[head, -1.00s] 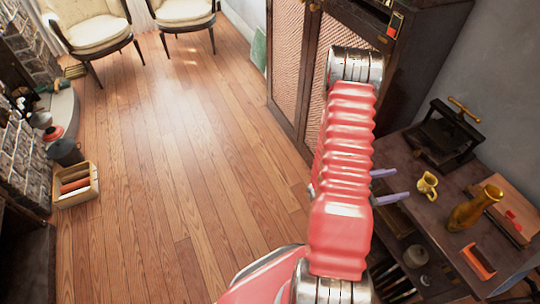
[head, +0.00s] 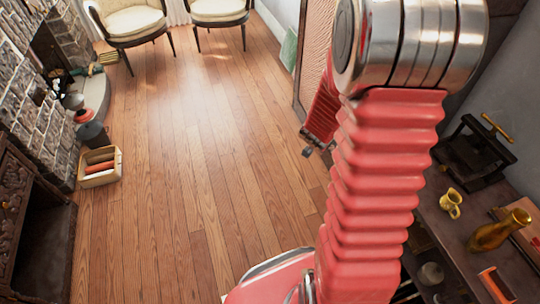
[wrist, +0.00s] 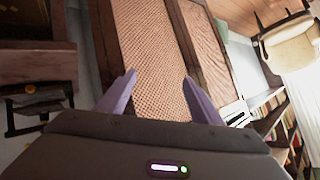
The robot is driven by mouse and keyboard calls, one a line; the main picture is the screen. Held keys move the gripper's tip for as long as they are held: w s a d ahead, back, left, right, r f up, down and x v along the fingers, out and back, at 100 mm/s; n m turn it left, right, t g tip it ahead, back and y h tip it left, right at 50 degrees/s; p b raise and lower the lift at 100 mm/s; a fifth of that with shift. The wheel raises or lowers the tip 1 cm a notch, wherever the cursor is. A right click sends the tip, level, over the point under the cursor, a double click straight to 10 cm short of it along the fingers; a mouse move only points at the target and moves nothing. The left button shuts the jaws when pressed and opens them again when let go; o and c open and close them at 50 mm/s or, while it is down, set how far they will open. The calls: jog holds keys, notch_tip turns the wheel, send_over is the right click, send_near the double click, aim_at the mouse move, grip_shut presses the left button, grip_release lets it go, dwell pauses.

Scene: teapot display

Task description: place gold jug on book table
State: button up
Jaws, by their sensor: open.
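A small gold jug (head: 451,203) with a handle stands upright on a dark wooden table (head: 465,245) at the right of the head view. I cannot tell whether this is the book table. My gripper (wrist: 159,82) shows in the wrist view with its two purple fingers apart and nothing between them. It faces the cabinet's woven door panels. The jug does not show in the wrist view, and the fingers are not visible in the head view.
A dark press (head: 474,150) stands behind the jug, and an orange item (head: 494,284) lies at the table's front. A tall cabinet (wrist: 150,45) with woven doors stands close to my gripper. The wooden floor (head: 190,170) is open to the left, with a crate (head: 100,167) beyond.

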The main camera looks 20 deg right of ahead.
jog(key=w+a+r+n+t+y, duration=0.1)
jog(key=w+a+r+n+y, duration=0.15)
jog(key=a, duration=0.35)
jog(key=w+a+r+n+t+y, duration=0.1)
jog(key=a+r+n+y, duration=0.1)
jog(key=a+r, duration=0.25)
jog(key=s+a+r+n+y, duration=0.2)
jog(key=s+a+r+n, duration=0.15)
jog(key=a, duration=0.35)
jog(key=s+a+r+n+y, duration=0.2)
jog(key=a+r, duration=0.2)
jog(key=a, duration=0.4)
jog(key=s+a+r+n+g, duration=0.1)
jog(key=s+a+r+n, duration=0.1)
jog(key=s, duration=0.6)
jog(key=s+a+r+n+g, duration=0.2)
jog(key=s+a+n, duration=0.1)
jog(key=s, duration=0.5)
jog(key=shift+a+n, duration=0.3)
jog(key=shift+a, duration=0.05)
jog(key=shift+o, duration=0.6)
jog(key=shift+s+r, duration=0.1)
